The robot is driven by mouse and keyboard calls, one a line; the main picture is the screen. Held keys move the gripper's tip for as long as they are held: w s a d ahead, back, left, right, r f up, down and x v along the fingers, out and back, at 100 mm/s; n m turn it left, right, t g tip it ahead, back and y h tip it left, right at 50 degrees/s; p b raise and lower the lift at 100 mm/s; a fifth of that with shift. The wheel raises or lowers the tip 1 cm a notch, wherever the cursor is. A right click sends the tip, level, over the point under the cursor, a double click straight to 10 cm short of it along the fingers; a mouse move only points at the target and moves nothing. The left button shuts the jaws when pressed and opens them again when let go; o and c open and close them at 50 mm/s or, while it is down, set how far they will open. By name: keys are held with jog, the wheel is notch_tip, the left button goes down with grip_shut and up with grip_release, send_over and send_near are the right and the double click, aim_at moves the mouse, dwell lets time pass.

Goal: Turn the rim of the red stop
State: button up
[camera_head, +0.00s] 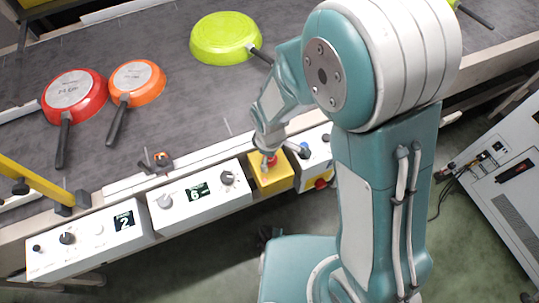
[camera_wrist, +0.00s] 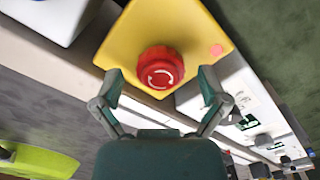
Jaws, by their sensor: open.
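The red stop (camera_wrist: 160,70) is a round red button with white curved arrows on its face, mounted on a yellow box (camera_wrist: 190,25). In the head view the yellow box (camera_head: 270,180) sits on the conveyor's front edge, and the red stop (camera_head: 268,160) shows partly below my arm. My gripper (camera_wrist: 158,88) is open in the wrist view, with one finger on each side of the red stop's lower part. I cannot tell whether the fingers touch it. In the head view my arm hides most of the gripper.
White control panels (camera_head: 200,200) with knobs and displays line the conveyor's front edge. Red (camera_head: 75,92), orange (camera_head: 137,80) and green (camera_head: 225,38) pans lie upside down on the grey belt (camera_head: 180,130). A white cabinet (camera_head: 505,180) with cables stands at the right.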

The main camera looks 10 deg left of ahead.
jog(key=shift+d, duration=0.1)
jog(key=shift+c, duration=0.3)
jog(key=c, duration=1.1)
jog(key=shift+m, duration=0.4)
jog(key=m, duration=0.4)
jog(key=shift+m, duration=0.3)
jog(key=m, duration=0.4)
jog(key=shift+m, duration=0.4)
jog(key=shift+w, duration=0.1)
jog(key=o, duration=1.2)
jog(key=shift+c, duration=0.2)
